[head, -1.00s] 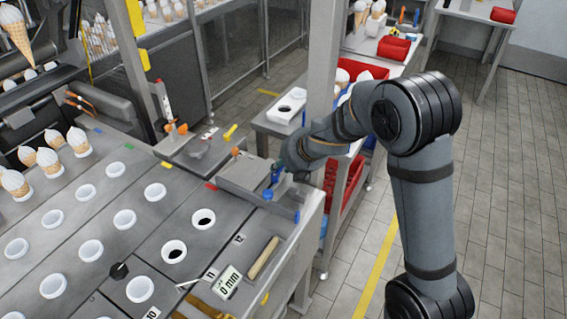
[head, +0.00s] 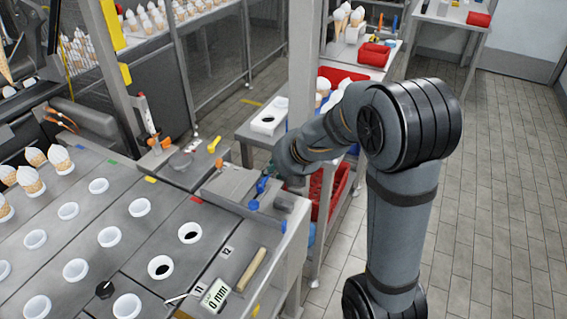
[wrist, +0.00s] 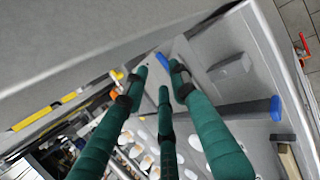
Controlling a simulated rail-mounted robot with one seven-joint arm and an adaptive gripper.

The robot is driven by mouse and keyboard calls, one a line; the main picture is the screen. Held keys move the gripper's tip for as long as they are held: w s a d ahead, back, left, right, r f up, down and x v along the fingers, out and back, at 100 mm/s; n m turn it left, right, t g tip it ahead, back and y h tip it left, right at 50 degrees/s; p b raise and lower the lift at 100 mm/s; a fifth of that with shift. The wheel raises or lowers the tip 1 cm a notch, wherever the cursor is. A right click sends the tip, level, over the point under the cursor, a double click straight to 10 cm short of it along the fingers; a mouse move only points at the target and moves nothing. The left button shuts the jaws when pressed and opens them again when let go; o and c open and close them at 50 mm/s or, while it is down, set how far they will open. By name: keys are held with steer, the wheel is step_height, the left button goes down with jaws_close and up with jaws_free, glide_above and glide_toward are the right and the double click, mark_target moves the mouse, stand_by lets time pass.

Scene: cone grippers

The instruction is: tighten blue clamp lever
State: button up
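The blue clamp lever (head: 262,184) stands on the grey fixture block (head: 230,186) at the table's right end, with a blue knob (head: 253,204) just below it. My gripper (head: 271,169) is right beside and behind the lever in the head view, its fingers mostly hidden by the wrist. In the wrist view, the green fingers of my gripper (wrist: 160,72) are spread apart. A blue part (wrist: 150,63), probably the lever, lies between the fingertips. I cannot tell whether any finger touches it. Another blue end (wrist: 275,108) shows to the right on a grey bar.
A wooden handle (head: 252,269) and a gauge reading 0 mm (head: 215,295) lie at the near right. White cups and black holes (head: 190,232) fill the plate to the left. A metal post (head: 303,90) rises close behind my gripper.

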steer(key=v, duration=0.6)
steer(key=shift+s, duration=0.2)
steer(key=shift+w, duration=0.1)
glide_above(265, 181)
steer(key=s+d, duration=0.1)
steer(key=d, duration=0.1)
steer(key=f, duration=0.5)
steer(key=shift+s+d+f, duration=0.2)
steer(key=shift+f, duration=0.1)
steer(key=shift+x, duration=1.55)
steer(key=shift+w+a+f, duration=0.15)
steer(key=shift+w+f, duration=0.2)
steer(key=shift+f, duration=0.15)
